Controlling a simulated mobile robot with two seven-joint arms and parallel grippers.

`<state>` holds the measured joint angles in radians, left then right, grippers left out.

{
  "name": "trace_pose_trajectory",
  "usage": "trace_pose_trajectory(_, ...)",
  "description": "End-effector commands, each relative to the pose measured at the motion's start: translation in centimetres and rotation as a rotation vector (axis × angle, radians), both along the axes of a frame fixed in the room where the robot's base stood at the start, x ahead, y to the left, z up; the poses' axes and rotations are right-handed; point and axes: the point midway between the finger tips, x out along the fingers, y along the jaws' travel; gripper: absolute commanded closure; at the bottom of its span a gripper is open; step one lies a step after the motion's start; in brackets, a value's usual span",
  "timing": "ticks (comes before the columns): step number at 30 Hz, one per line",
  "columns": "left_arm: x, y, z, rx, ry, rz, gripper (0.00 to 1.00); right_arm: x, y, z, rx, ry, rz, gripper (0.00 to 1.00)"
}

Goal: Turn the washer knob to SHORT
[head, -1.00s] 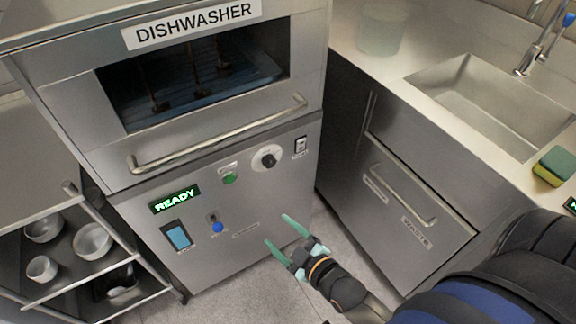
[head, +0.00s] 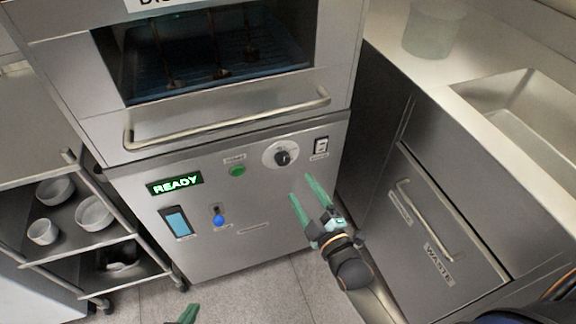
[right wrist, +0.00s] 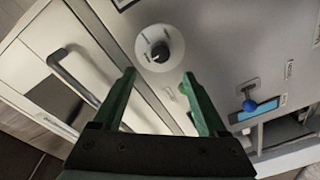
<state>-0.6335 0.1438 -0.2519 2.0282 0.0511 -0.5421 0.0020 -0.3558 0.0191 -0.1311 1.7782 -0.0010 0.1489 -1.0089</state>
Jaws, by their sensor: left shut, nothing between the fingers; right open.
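The washer knob (head: 282,157) is a black knob on a round white dial on the dishwasher's lower front panel. Its dial labels are too small to read, and I cannot tell its setting. It also shows in the right wrist view (right wrist: 158,53), beyond and between the fingertips. My right gripper (head: 306,187) is open and empty, below and slightly right of the knob, apart from it. Its green fingers also show in the right wrist view (right wrist: 160,82). My left gripper (head: 184,314) shows only a green tip at the bottom edge, far from the knob.
The panel also has a READY display (head: 174,184), a green button (head: 237,170), a rocker switch (head: 321,146) and a blue-tipped lever (head: 219,220). The door handle bar (head: 230,122) juts out above the knob. A waste drawer (head: 440,225) is at right, a bowl rack (head: 75,265) at left.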

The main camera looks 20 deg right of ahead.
Motion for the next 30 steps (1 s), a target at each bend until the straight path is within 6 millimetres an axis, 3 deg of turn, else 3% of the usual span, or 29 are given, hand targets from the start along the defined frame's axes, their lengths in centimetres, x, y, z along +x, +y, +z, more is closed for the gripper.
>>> trace_pose_trajectory(9,0.2,0.1,-0.7,0.002,-0.007,0.001,1.0,6.0,0.8,-0.1,0.002,-0.001,0.0,0.24)
trace_pose_trajectory(15,-0.1,0.2,-1.1,0.004,-0.002,0.003,1.0,8.3,1.1,-0.1,0.002,0.0,0.0,0.24)
trace_pose_trajectory(28,-0.2,0.3,-1.2,0.005,0.002,0.004,1.0,9.1,1.2,0.0,0.002,0.002,0.0,0.24)
trace_pose_trajectory(30,-0.2,0.3,-1.2,0.005,0.002,0.004,1.0,9.1,1.2,0.0,0.002,0.002,0.0,0.31)
